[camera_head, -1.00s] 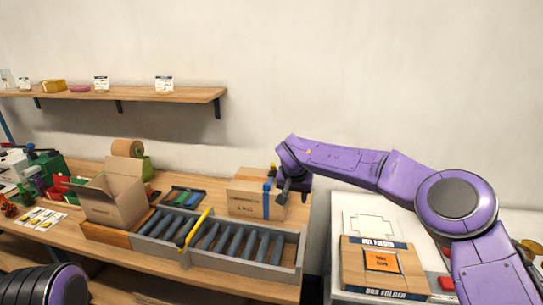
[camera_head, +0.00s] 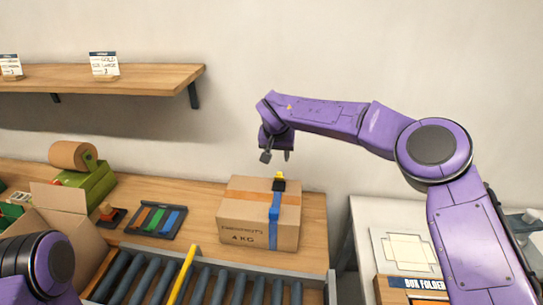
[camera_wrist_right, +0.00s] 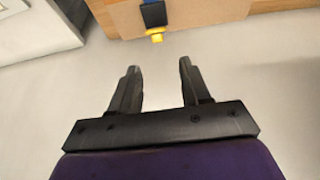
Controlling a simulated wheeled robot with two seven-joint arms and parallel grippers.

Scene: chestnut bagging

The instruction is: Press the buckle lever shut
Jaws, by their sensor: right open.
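A closed cardboard box (camera_head: 240,212) marked 4 KG stands on the wooden bench, with a blue strap (camera_head: 273,228) around it. A black buckle (camera_head: 279,186) sits on the strap at the top of the box, with a yellow lever (camera_head: 279,174) at its upper end. In the right wrist view the yellow lever (camera_wrist_right: 155,36) sticks out past the black buckle (camera_wrist_right: 153,14). The lever's exact angle is unclear. My right gripper (camera_head: 276,156) is open and empty above the buckle, apart from it. Its fingers (camera_wrist_right: 159,67) point toward the lever. My left gripper is out of view.
A roller conveyor (camera_head: 215,288) with a yellow bar runs in front of the box. A tray of coloured strips (camera_head: 157,221), an open carton (camera_head: 65,225) and a tape dispenser (camera_head: 90,182) stand left. A white table (camera_head: 372,225) with a box folder is at right.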

